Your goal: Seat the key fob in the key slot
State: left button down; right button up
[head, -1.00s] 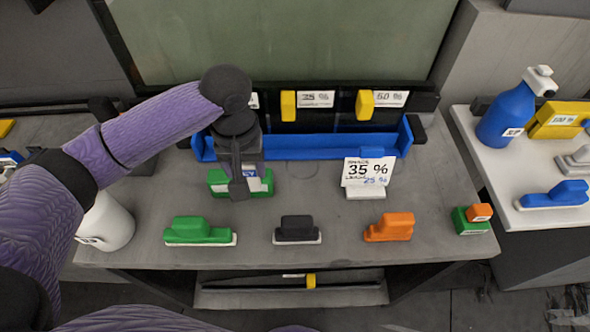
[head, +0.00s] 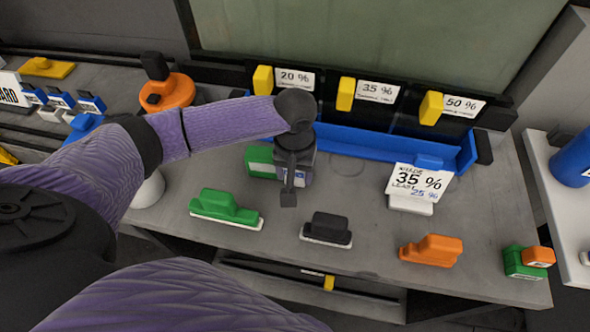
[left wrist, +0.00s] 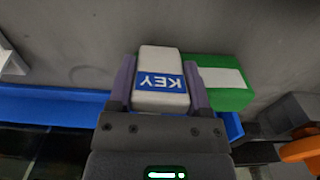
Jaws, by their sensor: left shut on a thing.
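The key fob (left wrist: 160,100) is a pale grey block with a blue KEY label. In the left wrist view it sits between the two fingers of my left gripper (left wrist: 158,88), which is shut on it. In the head view my left gripper (head: 288,195) points down over the bench and mostly hides the fob; a bit of its blue label shows beside the fingers. A green block with a white panel (left wrist: 228,88) is right beside the fob in the wrist view, and this green block (head: 259,161) is left of the gripper in the head view. I cannot make out the key slot. My right gripper is not in view.
A blue tray (head: 390,147) runs along the back under film samples. A 35 % sign (head: 418,183) stands to the right. Green (head: 225,208), black (head: 327,229) and orange (head: 432,250) tools line the front. An orange object (head: 167,93) is at back left.

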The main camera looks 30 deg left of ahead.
pick_arm(q)
jog(key=shift+f, duration=0.45)
grip_release()
jog(key=shift+r, duration=0.1)
